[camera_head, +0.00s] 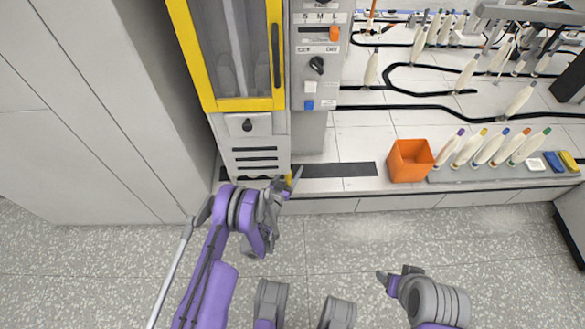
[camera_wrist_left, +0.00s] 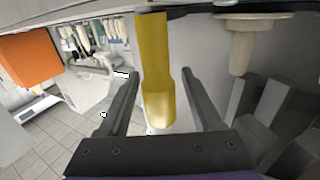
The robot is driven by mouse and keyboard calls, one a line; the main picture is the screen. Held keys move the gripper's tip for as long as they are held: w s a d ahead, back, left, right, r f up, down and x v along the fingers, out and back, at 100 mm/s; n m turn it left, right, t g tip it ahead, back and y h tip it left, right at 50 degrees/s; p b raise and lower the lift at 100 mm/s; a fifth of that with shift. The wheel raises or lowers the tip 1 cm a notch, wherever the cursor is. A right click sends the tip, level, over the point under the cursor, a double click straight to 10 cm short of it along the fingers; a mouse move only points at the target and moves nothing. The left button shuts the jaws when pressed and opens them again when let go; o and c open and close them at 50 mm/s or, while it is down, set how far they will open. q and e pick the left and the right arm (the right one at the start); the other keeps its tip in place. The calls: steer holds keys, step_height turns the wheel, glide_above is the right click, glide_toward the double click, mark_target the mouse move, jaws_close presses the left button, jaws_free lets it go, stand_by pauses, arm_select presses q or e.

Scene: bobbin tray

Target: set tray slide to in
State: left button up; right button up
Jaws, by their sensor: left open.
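A yellow handle (camera_wrist_left: 156,70), which may be the tray slide's, stands between the two fingers of my left gripper (camera_wrist_left: 158,76) in the left wrist view. The fingers are apart, with a gap visible on each side of the handle. In the head view a small yellow bit (camera_head: 289,178) of it shows at the left gripper (camera_head: 286,181), low at the front of the grey machine cabinet (camera_head: 225,130). The tray itself cannot be made out. My right gripper (camera_head: 394,275) is over the floor, away from the cabinet; its jaw opening is unclear.
An orange bin (camera_head: 409,161) stands on the low ledge right of the cabinet, beside a row of several coloured-tip bobbins (camera_head: 490,150). A beige peg-like part (camera_wrist_left: 245,45) is right of the handle in the wrist view. Tall grey panels (camera_head: 90,110) bound the left. The floor (camera_head: 330,240) in front is clear.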

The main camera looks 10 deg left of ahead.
arm_select(q)
jaws_close()
stand_by(1.3)
